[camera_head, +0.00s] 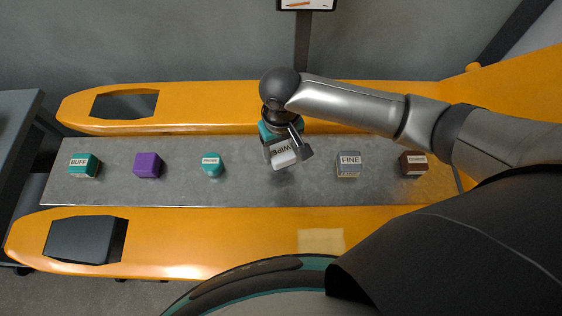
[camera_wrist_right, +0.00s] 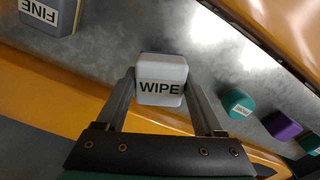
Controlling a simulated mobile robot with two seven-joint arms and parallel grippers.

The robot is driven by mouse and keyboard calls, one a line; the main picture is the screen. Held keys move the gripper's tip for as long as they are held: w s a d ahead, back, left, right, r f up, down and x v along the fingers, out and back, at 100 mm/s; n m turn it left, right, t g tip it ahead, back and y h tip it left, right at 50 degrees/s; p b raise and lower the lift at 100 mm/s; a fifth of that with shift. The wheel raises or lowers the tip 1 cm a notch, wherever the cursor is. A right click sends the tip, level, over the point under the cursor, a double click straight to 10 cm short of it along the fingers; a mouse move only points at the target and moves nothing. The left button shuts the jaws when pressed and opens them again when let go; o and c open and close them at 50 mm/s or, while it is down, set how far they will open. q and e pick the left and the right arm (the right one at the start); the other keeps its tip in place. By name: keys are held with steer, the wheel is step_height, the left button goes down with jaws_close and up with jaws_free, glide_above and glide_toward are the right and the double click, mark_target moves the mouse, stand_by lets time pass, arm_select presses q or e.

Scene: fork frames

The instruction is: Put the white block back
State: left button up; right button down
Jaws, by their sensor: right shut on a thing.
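The white block (camera_head: 284,154), labelled WIPE, is between the fingers of my right gripper (camera_head: 288,150), which is shut on it. In the right wrist view the block (camera_wrist_right: 161,72) sits upright between the two fingers (camera_wrist_right: 161,92), its label facing the camera. In the head view it is over the grey slab (camera_head: 250,190), in the gap between the teal block and the grey FINE block. I cannot tell for sure whether its underside touches the slab. My left gripper is not in view.
On the slab stand a teal BUFF block (camera_head: 85,166), a purple block (camera_head: 149,165), a small teal block (camera_head: 211,164), a grey FINE block (camera_head: 348,165) and a brown block (camera_head: 413,164). Orange beams (camera_head: 180,225) flank it. A pale yellow square (camera_head: 321,241) lies on the near beam.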

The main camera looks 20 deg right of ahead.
mark_target(281, 150)
step_height(281, 150, down, 5)
steer(key=shift+r+b, duration=0.1)
steer(key=shift+b, duration=0.6)
steer(key=shift+f, duration=0.2)
steer(key=shift+f, duration=0.15)
jaws_free()
step_height(281, 150, up, 12)
steer(key=p, duration=0.3)
steer(key=shift+r+p, duration=0.2)
steer(key=shift+p, duration=0.1)
